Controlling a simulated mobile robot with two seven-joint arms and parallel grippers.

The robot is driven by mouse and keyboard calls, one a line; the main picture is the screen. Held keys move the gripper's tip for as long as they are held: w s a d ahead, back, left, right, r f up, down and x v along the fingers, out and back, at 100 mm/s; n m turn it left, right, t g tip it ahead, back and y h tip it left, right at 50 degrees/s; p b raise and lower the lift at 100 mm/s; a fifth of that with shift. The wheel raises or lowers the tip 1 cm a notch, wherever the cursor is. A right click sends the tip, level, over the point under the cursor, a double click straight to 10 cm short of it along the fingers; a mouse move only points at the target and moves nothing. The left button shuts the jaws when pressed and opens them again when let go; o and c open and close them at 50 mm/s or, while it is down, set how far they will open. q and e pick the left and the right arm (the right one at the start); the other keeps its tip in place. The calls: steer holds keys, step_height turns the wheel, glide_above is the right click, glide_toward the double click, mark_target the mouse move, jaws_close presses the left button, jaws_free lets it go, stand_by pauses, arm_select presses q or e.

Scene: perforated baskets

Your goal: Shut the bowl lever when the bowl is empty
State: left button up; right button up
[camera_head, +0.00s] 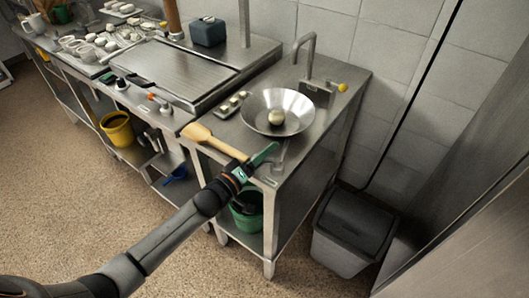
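A wide metal bowl (257,107) stands on the steel counter under a curved tap (305,48). A small round pale object (276,117) sits in its middle, perhaps a ball or the drain part. A yellow knob (342,87) shows to the right of the tap; I cannot tell whether it is the bowl lever. A short grey metal part (281,158) shows below the bowl, beside my fingers. My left gripper (264,155), with green fingers, is at the counter's front edge, just below the bowl. Its finger gap cannot be made out. My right gripper is not in view.
A wooden paddle (212,139) lies at the counter edge left of my gripper. A small tray of pale items (231,105) is left of the bowl. Green (248,222) and yellow (117,130) buckets sit below. A grey bin (352,232) stands right. The floor at front is clear.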

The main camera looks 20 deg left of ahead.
arm_select(q)
steer(key=v, duration=1.2)
steer(key=shift+s, duration=0.25)
steer(key=shift+a, duration=0.15)
